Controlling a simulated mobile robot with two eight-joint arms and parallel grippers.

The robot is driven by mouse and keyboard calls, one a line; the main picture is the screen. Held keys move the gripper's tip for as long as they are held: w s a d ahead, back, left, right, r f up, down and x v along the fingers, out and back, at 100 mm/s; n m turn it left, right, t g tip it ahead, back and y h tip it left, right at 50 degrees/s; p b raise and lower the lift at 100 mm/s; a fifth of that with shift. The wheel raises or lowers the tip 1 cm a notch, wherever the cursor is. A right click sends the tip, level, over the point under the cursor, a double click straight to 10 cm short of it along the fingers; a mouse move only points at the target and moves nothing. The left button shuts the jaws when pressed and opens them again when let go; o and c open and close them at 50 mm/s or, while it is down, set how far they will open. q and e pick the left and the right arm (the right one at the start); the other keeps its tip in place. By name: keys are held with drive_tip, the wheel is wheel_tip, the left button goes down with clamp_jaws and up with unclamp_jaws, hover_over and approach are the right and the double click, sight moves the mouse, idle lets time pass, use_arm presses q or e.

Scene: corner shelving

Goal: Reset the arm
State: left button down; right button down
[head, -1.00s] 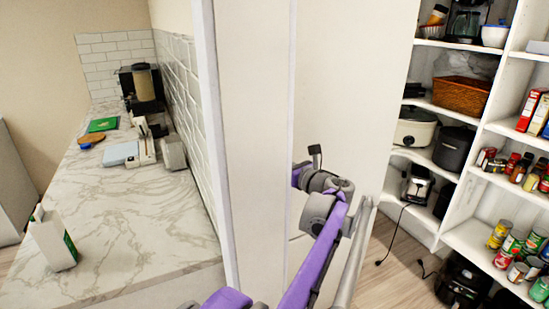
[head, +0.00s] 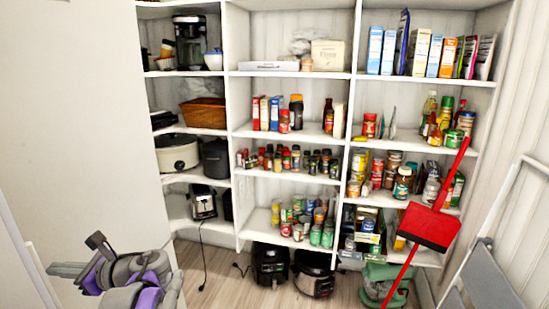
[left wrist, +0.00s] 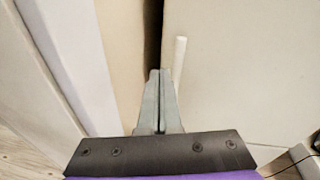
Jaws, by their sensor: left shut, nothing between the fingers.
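My left gripper (head: 62,269) is at the lower left of the head view, with its grey fingers pointing left in front of a pale door or panel (head: 75,110). In the left wrist view, the two fingers of my left gripper (left wrist: 159,85) are together with nothing between them. They point toward a narrow dark gap beside a pale panel (left wrist: 240,90). I cannot tell whether they touch it. The purple and grey wrist links of my left arm show behind the fingers. My right gripper is not in view.
A white bar-like handle (left wrist: 180,55) stands close to the fingertips. White corner shelves (head: 290,75) hold boxes, jars, cans and appliances. A red dustpan (head: 426,228) and a folded step ladder (head: 480,270) stand at the right. Some wooden floor (head: 215,285) is bare.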

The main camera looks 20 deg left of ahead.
use_arm(q)
drive_tip(key=s+d+f+n+t+h+p, duration=0.1)
drive_tip(key=d+f+n+t+h, duration=0.2)
drive_tip(key=d+f, duration=0.4)
drive_tip(key=s+d+f+n+t+h+p, duration=0.1)
drive_tip(key=d+f+n+h, duration=0.5)
drive_tip(key=d, duration=1.2)
drive_tip(key=d+f+n+t+h+p, duration=0.2)
drive_tip(key=d+f+n+t+h, duration=0.2)
drive_tip(key=d+f+h, duration=0.3)
drive_tip(key=d+f+n, duration=0.1)
drive_tip(key=d, duration=0.4)
drive_tip(key=shift+s+d+f+t+p, duration=0.25)
drive_tip(key=shift+s+d+t+p, duration=0.05)
drive_tip(key=shift+s+p, duration=0.1)
